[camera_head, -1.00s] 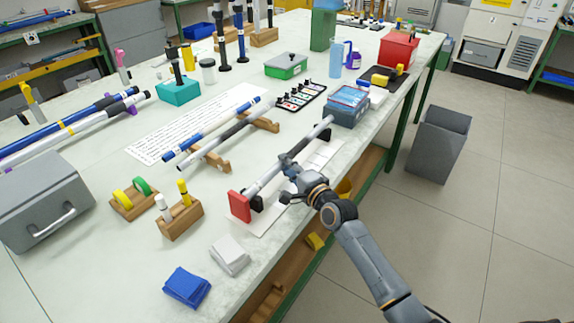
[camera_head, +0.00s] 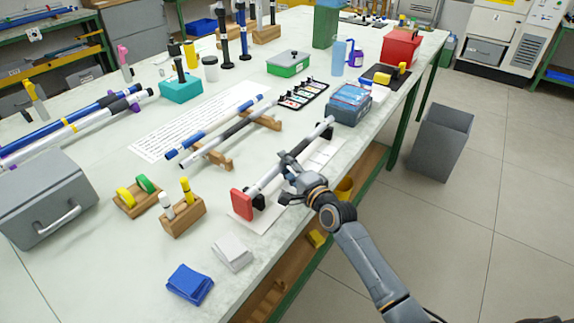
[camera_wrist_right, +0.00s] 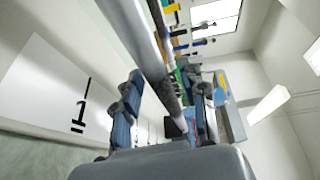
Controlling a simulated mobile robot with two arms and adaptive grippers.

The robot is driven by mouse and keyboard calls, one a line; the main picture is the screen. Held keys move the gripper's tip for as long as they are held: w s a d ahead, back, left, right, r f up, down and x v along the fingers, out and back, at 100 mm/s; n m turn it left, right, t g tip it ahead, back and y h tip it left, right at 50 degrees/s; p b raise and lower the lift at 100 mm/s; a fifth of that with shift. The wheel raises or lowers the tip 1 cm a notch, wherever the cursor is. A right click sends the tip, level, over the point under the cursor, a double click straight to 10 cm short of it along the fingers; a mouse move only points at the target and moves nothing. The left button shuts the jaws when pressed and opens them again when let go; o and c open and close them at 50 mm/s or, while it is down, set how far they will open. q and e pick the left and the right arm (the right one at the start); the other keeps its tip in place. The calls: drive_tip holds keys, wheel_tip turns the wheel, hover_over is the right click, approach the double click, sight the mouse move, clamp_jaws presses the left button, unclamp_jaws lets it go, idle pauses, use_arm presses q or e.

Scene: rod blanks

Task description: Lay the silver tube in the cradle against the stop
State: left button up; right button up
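The silver tube (camera_head: 311,139) lies lengthwise along the cradle, over its black supports (camera_head: 258,199). Its near end is at the red stop (camera_head: 241,204); I cannot tell whether they touch. My right gripper (camera_head: 288,169) is at the tube's middle. In the right wrist view, the tube (camera_wrist_right: 147,42) runs between the two spread fingers of my right gripper (camera_wrist_right: 166,100), with a gap on the left finger's side. The fingers look open around the tube. My left gripper is not in view.
Two more tubes, one blue and white (camera_head: 212,128) and one dark and grey (camera_head: 232,132), lie on wooden rests to the left. A blue box (camera_head: 349,105) stands beyond the cradle's far end. A wooden marker holder (camera_head: 183,217) and white cloths (camera_head: 232,252) are near the stop.

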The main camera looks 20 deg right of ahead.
idle(0.3)
drive_tip(key=shift+s+d+f, duration=0.1)
drive_tip(key=shift+s, duration=0.3)
drive_tip(key=v, duration=1.1)
drive_tip(key=shift+s, duration=0.1)
